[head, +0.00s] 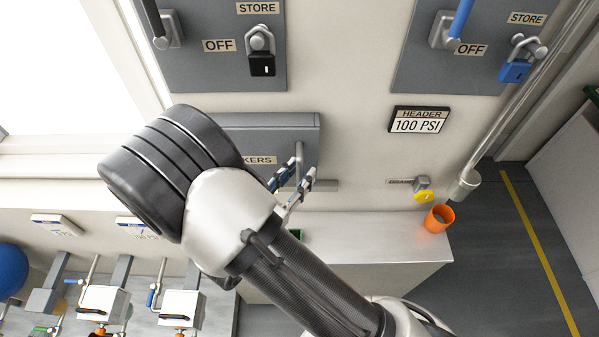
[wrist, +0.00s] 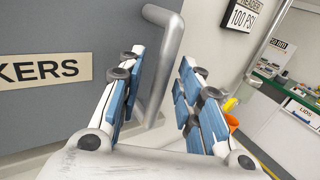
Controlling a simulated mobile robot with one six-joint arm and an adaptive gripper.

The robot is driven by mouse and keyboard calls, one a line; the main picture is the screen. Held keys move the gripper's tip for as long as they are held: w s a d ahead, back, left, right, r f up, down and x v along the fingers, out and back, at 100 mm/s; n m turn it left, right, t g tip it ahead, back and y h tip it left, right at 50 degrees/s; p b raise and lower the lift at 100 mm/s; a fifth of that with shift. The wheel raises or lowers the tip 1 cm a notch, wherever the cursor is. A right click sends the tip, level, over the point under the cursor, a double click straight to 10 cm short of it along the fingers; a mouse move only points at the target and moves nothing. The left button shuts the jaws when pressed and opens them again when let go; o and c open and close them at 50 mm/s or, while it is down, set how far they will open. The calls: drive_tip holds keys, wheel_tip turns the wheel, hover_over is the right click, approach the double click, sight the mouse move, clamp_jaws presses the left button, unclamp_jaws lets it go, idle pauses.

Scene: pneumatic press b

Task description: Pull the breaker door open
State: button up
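The breaker door (head: 262,128) is a grey panel on the wall, with a label ending in "KERS"; it also fills the left of the wrist view (wrist: 60,35). It looks shut. Its grey bar handle (head: 299,154) stands near the door's right side. My gripper (head: 294,179) is open at the handle. In the wrist view, the handle (wrist: 163,65) runs between the two blue-padded fingers, nearer the left one, with a gap to the right one. I cannot tell whether the left finger touches it. My arm hides the door's lower left part in the head view.
Two grey panels with padlocks (head: 262,62) (head: 515,69) hang above. A "100 PSI" sign (head: 418,120) is to the right. Open floor lies at right.

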drive_tip(key=shift+w+d, duration=0.3)
drive_tip(key=shift+w, duration=0.05)
drive_tip(key=shift+c, duration=0.2)
clamp_jaws()
idle(0.5)
